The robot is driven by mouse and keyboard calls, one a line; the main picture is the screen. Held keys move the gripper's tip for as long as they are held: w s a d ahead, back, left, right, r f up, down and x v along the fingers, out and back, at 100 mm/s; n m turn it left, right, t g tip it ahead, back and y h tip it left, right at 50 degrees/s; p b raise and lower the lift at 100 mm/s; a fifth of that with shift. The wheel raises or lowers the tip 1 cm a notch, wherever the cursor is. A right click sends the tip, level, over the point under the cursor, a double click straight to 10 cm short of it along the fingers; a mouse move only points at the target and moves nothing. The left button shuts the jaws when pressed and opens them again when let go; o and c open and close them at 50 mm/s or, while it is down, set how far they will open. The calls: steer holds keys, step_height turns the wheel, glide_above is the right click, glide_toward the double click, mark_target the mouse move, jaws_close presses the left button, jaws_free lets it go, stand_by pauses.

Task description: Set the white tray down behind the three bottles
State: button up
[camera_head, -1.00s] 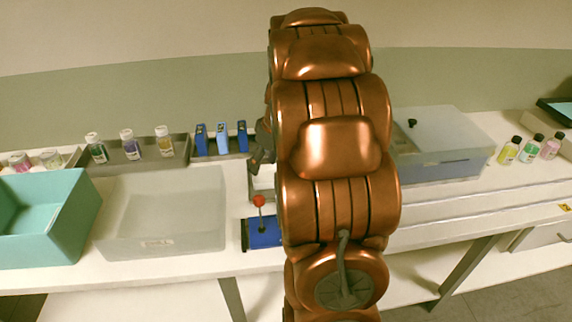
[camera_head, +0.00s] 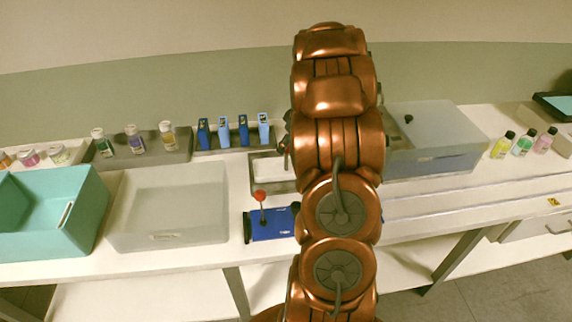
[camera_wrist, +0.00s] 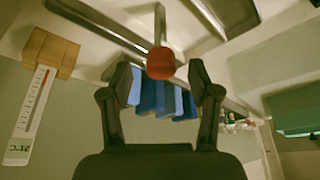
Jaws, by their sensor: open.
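My gripper (camera_wrist: 160,70) is open, its two dark fingers apart. In the wrist view a red ball knob (camera_wrist: 160,62) shows between the fingertips; whether they touch it is unclear. In the head view my arm hides most of the gripper. Three small bottles, yellow (camera_head: 502,146), green (camera_head: 523,145) and pink (camera_head: 545,141), stand upright on the counter at the right. Three more bottles (camera_head: 134,140) stand in a dark tray (camera_head: 181,155) at the left. A small grey-rimmed tray with a white inside (camera_head: 272,170) lies beside my arm, partly hidden. I cannot tell which tray is the white one.
Several blue boxes (camera_head: 243,130) stand at the back. A blue lever base (camera_head: 270,223) is near the front edge. A teal bin (camera_head: 45,215), translucent bin (camera_head: 170,208) and large lidded box (camera_head: 435,135) take up space. The counter before the right bottles is fairly clear.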

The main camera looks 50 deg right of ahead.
mark_target(286, 158)
steer(key=shift+x, duration=1.1)
jaws_close()
